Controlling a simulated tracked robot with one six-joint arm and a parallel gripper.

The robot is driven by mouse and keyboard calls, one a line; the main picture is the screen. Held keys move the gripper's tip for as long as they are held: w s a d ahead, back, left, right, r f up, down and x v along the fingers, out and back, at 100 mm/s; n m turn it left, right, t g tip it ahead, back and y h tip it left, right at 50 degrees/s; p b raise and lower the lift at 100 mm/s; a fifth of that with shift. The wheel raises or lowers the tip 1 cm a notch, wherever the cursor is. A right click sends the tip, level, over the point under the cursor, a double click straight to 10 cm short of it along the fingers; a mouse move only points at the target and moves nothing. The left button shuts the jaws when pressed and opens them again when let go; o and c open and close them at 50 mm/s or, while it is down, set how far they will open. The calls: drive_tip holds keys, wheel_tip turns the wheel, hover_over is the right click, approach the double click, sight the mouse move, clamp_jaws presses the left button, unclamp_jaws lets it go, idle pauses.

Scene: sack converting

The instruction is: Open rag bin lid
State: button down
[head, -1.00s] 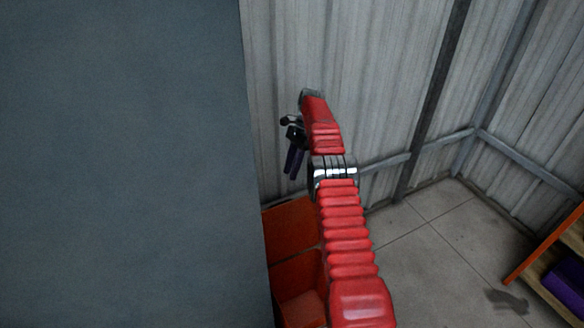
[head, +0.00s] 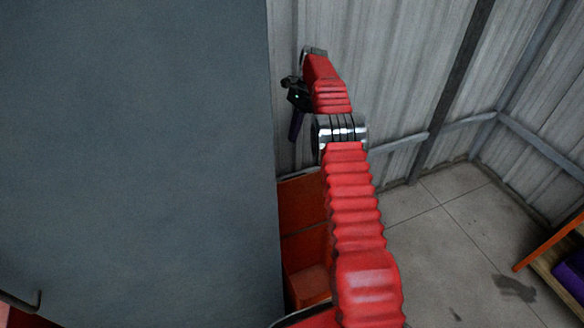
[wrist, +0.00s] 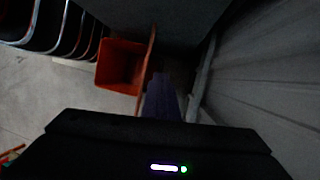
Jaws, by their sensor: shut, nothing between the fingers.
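The orange rag bin (head: 308,286) stands on the floor beside the large grey panel, partly hidden by that panel and my arm. Its lid (head: 302,204) seems to be the orange panel standing upright at the bin's back, on the wall side. In the wrist view the bin (wrist: 122,68) is open at the top and looks empty. The lid (wrist: 150,58) shows there nearly edge-on. My gripper (head: 296,127), with dark purple fingers, is shut and empty, above the bin near the wall. In the wrist view its fingers (wrist: 162,100) point down beside the lid; I cannot tell whether they touch it.
A large grey panel (head: 130,150) fills the left of the head view. A corrugated metal wall (head: 400,70) stands behind my gripper. A wooden shelf with a purple item (head: 572,280) is at the lower right. Bare concrete floor (head: 440,240) lies between.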

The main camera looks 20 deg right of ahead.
wheel_tip(320, 180, down, 8)
drive_tip(key=w+a+n+t+h, duration=0.1)
drive_tip(key=n+t+h, duration=0.2)
drive_tip(key=n, duration=1.4)
drive_tip(key=shift+w+a+t+h, duration=0.3)
drive_tip(key=shift+a+h, duration=0.1)
drive_tip(key=shift+f, duration=0.1)
wheel_tip(320, 180, down, 9)
drive_tip(key=s, duration=0.2)
drive_tip(key=shift+s, duration=0.35)
